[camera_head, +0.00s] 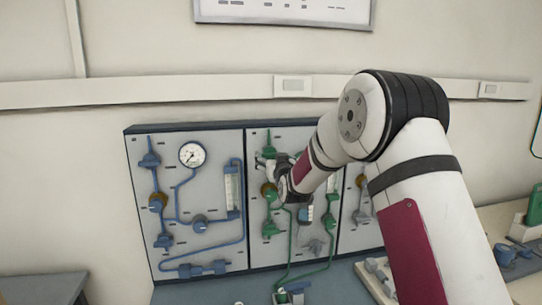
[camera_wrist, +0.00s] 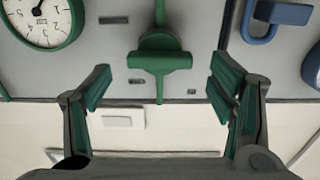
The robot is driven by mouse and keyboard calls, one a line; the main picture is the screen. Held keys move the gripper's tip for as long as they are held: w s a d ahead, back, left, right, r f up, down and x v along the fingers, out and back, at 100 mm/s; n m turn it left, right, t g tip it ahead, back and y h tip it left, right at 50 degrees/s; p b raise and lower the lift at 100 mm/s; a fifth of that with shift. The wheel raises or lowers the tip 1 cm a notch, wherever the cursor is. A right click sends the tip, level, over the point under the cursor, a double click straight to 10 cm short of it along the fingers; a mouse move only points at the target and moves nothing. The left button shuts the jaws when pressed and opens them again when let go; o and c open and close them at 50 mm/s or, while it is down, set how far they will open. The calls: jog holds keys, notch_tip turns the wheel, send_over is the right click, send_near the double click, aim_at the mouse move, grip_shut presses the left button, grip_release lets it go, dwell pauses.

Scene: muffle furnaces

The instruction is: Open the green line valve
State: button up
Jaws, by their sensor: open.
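The green line valve (camera_wrist: 160,58) is a green body with a crossbar handle on a vertical green pipe, fixed to the grey panel. In the head view it shows at the top left of the middle panel (camera_head: 269,152). My gripper (camera_wrist: 160,84) is open and empty. Its two green-padded fingers stand left and right of the valve in the wrist view, with clear gaps on both sides. I cannot tell how far the fingertips are from the panel. In the head view my arm hides part of the green line.
A green-rimmed gauge (camera_wrist: 42,18) is near the valve in the wrist view. The left panel carries blue pipes and a white gauge (camera_head: 192,154). A blue fitting (camera_wrist: 283,14) is at the wrist view's upper right. A bench (camera_head: 330,288) runs below the panels.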

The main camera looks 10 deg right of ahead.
aim_at(271, 155)
jog(key=shift+w, duration=2.05)
jog(key=c, duration=1.2)
